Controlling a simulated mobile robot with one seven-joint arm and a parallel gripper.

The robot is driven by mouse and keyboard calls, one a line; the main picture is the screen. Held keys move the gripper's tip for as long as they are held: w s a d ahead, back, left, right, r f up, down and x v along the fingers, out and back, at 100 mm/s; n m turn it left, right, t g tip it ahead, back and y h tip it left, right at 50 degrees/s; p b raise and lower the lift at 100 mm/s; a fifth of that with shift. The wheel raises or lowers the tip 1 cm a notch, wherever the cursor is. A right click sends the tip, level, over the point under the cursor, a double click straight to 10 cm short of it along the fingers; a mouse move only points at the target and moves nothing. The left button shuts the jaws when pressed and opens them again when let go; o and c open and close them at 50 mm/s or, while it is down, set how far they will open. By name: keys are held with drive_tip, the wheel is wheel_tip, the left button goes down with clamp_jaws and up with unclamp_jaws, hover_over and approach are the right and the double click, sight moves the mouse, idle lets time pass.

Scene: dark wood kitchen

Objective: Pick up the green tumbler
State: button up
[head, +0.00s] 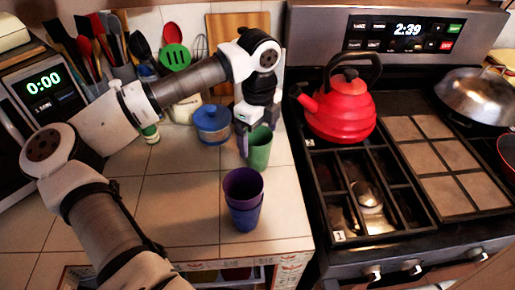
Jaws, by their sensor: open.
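The green tumbler (260,150) stands upright on the tiled counter, close to the stove's left edge. My gripper (249,142) points down at the tumbler, with one finger at its left side and the other by its rim. The jaws are open. I cannot tell whether the fingers touch the tumbler or whether one reaches inside it.
Purple stacked cups (243,200) stand in front of the tumbler. A blue lidded pot (212,125) is left of my gripper. A red kettle (342,105) sits on the stove to the right. The counter's front left (180,205) is clear.

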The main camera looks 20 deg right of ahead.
sight(258, 144)
drive_tip(key=shift+a+f+p, duration=0.1)
drive_tip(key=shift+f+p, duration=0.4)
drive_tip(key=shift+f, duration=1.3)
drive_tip(key=c, duration=1.1)
drive_tip(key=shift+r, duration=0.1)
